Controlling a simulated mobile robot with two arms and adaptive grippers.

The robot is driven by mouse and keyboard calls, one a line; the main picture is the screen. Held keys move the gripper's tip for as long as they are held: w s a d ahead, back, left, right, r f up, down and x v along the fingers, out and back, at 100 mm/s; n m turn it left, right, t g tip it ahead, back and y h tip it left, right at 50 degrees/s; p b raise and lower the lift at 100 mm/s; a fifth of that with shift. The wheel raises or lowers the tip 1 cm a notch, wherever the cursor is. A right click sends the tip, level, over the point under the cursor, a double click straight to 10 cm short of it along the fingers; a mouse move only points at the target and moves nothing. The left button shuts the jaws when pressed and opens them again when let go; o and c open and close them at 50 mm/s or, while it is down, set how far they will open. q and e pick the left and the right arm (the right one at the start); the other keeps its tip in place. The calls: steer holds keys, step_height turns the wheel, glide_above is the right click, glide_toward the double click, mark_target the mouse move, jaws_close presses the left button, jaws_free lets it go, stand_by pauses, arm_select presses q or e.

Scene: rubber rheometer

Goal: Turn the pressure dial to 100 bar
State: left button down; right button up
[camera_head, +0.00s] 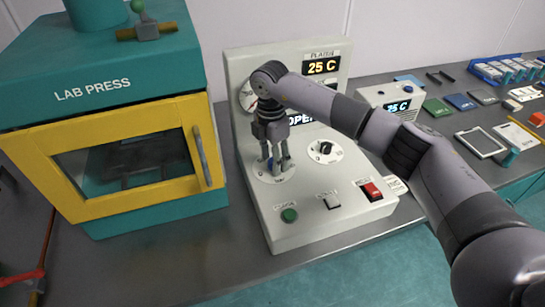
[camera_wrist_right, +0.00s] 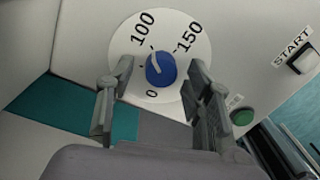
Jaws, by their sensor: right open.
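The pressure dial (camera_wrist_right: 194,62) is a white disc marked 0, 100 and 150, with a blue knob (camera_wrist_right: 162,72) at its centre. A pale pointer line on the knob runs up and slightly left, roughly toward the 100 mark. My right gripper (camera_wrist_right: 160,68) is open, with one finger on each side of the knob and visible gaps to it. In the head view my right gripper (camera_head: 278,168) points down over the dial at the panel's left, and its fingers partly hide the blue knob. My left gripper is not in view.
The grey-white panel (camera_head: 255,207) also carries a black dial (camera_head: 325,150), a green button (camera_head: 289,215), a start button (camera_head: 332,202) and a red switch (camera_head: 372,191). A teal and yellow lab press (camera_head: 140,100) stands close on the left. My right arm crosses the panel's right side.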

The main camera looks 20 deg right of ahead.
mark_target(271, 159)
step_height(271, 159, up, 12)
steer(key=shift+w, duration=0.25)
steer(key=shift+a, duration=0.1)
stand_by(0.5)
